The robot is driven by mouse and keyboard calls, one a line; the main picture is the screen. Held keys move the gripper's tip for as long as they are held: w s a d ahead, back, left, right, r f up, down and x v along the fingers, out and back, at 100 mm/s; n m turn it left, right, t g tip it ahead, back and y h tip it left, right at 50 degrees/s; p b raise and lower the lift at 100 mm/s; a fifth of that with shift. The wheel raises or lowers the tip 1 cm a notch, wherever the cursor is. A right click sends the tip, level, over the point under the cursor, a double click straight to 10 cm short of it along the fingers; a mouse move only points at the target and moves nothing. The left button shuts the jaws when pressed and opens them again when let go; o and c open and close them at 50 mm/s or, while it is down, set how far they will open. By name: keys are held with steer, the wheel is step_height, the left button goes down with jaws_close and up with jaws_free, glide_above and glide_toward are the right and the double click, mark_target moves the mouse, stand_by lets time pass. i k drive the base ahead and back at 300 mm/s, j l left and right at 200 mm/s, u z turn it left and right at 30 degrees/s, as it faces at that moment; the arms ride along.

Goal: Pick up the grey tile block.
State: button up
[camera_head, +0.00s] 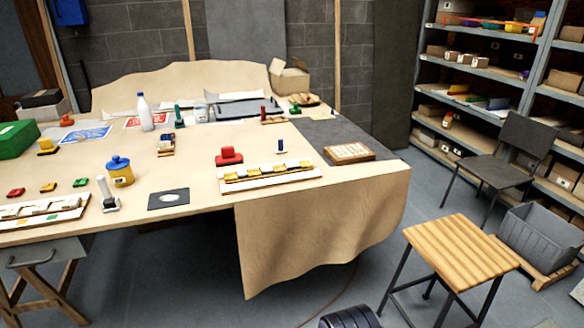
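I cannot pick out the grey tile block for certain. A small pale grey upright piece on a dark-edged base (107,196) stands near the table's front edge at the left and may be it. A flat dark grey card with a pale oval (169,199) lies to its right. The worktable (200,222) carries both. My gripper does not show clearly; a dark ribbed shape is cut off at the bottom edge, and I cannot tell what it is.
A red block (229,156) and a tray of yellow and white pieces (268,176) sit right of the card. A yellow pot with a blue lid (120,171) stands behind the grey piece. A wooden stool (459,248) and a chair (502,160) occupy the floor at right.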

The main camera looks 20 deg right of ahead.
mark_target(293, 165)
steer(key=i+l, duration=0.15)
steer(key=i, duration=0.85)
steer(key=i+l, duration=0.1)
steer(key=i, duration=0.85)
steer(key=l+z, duration=0.05)
